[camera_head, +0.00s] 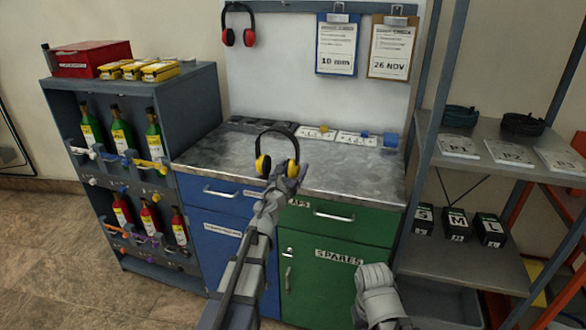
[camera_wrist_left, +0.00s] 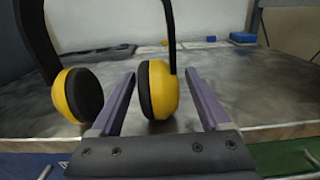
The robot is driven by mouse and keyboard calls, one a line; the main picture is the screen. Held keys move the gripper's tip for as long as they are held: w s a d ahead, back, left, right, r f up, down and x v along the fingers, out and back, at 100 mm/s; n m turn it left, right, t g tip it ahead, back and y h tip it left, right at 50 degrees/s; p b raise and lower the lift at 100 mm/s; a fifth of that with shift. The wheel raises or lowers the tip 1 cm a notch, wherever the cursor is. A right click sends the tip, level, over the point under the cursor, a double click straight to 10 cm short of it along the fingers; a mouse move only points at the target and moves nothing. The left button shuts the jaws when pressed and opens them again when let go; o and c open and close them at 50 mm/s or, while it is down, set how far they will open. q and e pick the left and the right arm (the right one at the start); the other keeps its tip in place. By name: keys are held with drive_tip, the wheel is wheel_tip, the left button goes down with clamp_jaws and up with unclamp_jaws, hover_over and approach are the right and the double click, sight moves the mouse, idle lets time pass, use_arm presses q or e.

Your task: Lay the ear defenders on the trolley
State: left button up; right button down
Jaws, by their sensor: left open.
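A pair of ear defenders with yellow cups and a black headband (camera_head: 263,165) shows band-up at the front of the grey worktop (camera_head: 345,172). My left gripper (camera_head: 290,176) is at the right-hand cup, near the worktop's front edge. In the left wrist view its two purple fingers (camera_wrist_left: 160,78) are spread. The right yellow cup (camera_wrist_left: 169,92) shows between them, with a gap on each side. The left cup is outside the left finger. My right gripper (camera_head: 375,288) is low in front of the green cabinet; its jaws cannot be made out. I see no clear trolley.
Red ear defenders (camera_head: 249,37) hang on the back panel. A grey cylinder rack (camera_head: 188,98) stands left, with a red box (camera_head: 88,58) and yellow cases on top. Metal shelves (camera_head: 470,258) with labelled items stand right. Small parts lie along the worktop's back; its middle is clear.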

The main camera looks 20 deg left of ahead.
use_arm(q)
drive_tip(key=s, duration=1.2)
drive_tip(key=shift+a+f, duration=0.15)
drive_tip(key=shift+a, duration=0.05)
drive_tip(key=shift+w, duration=0.1)
